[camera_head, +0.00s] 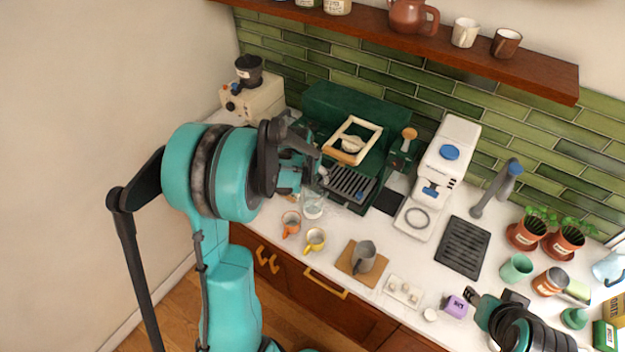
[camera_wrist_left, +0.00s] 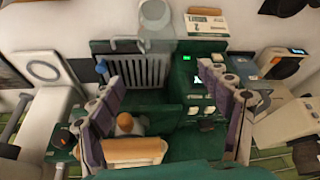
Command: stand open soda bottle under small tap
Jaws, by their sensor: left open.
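No soda bottle can be made out for certain. A clear vessel (camera_head: 313,207) stands on the counter in front of the green coffee machine, partly behind my left gripper; a pale vessel also shows at the top of the left wrist view (camera_wrist_left: 156,18). I cannot tell if it is the bottle. The small grey tap (camera_head: 493,190) with a blue top stands behind a black drip tray (camera_head: 463,248), which is bare. My left gripper (camera_head: 312,168) is open and empty above the coffee machine (camera_head: 330,108). My right gripper (camera_head: 492,300) is low at the right; its jaws are unclear.
A white machine (camera_head: 449,158) with a blue button stands left of the tap. Orange (camera_head: 291,222) and yellow (camera_head: 315,239) cups and a grey pitcher (camera_head: 364,256) stand along the counter front. Potted plants (camera_head: 526,234) and a green cup (camera_head: 516,268) crowd the right.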

